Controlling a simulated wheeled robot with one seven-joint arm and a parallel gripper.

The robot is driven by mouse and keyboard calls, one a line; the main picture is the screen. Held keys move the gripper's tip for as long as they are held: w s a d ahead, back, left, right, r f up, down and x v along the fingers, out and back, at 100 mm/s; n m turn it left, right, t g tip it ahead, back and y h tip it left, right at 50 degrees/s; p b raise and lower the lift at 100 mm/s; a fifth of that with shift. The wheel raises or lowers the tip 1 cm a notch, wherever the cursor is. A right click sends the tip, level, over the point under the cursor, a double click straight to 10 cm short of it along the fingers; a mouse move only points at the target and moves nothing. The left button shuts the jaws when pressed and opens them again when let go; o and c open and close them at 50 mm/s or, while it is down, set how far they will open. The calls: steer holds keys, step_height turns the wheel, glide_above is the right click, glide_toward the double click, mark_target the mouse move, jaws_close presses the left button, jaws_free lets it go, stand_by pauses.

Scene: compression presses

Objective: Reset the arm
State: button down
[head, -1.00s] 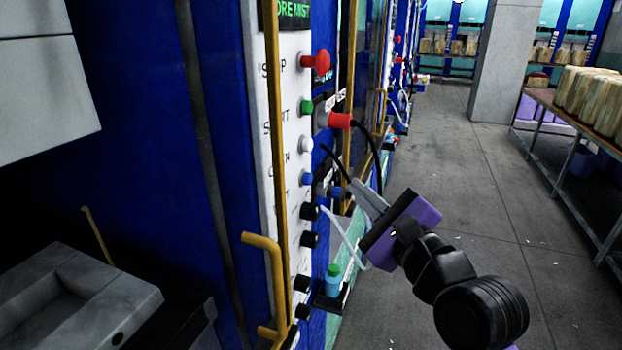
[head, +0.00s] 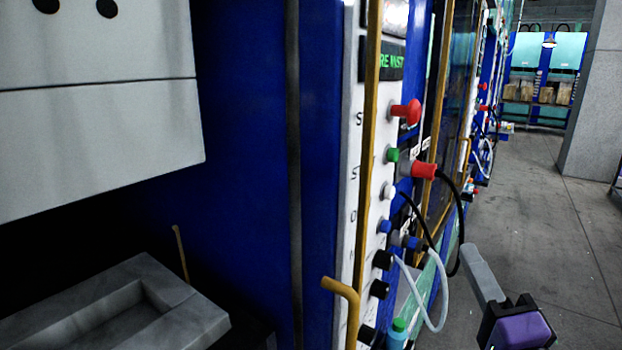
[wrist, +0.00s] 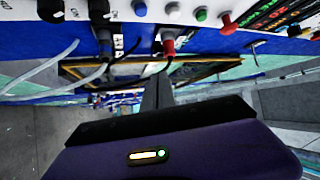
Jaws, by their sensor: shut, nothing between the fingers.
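My gripper (head: 470,252) shows at the lower right of the head view, its grey fingers together and empty, pointing up and slightly left. Its purple and black body is cut off by the lower edge. In the wrist view the closed fingers (wrist: 158,88) point away from the camera toward the press row. The fingers appear beside the press's control panel (head: 362,200), apart from its buttons. The rest of my arm is out of view.
The panel carries a red button (head: 406,112), a green button (head: 392,155) and a red plug (head: 424,170) with a black cable. A yellow handle (head: 345,292) sticks out in front. Open grey floor (head: 540,215) lies to the right.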

steer(key=s+a+f+n+g+b, duration=0.1)
steer(key=s+f+n+g, duration=0.1)
steer(key=s+f+n, duration=0.3)
steer(key=s+a+f+n+g+b, duration=0.1)
steer(key=s+f+n, duration=0.4)
steer(key=s+f, duration=0.8)
steer(key=s+a+f+n+g, duration=0.1)
steer(key=s+f+n+g, duration=0.2)
steer(key=s+f, duration=0.7)
steer(key=s+n, duration=0.1)
steer(key=s, duration=0.7)
steer(key=shift+s+a+n+g+b, duration=0.2)
steer(key=shift+s+n+g+b, duration=0.2)
steer(key=shift+a, duration=0.1)
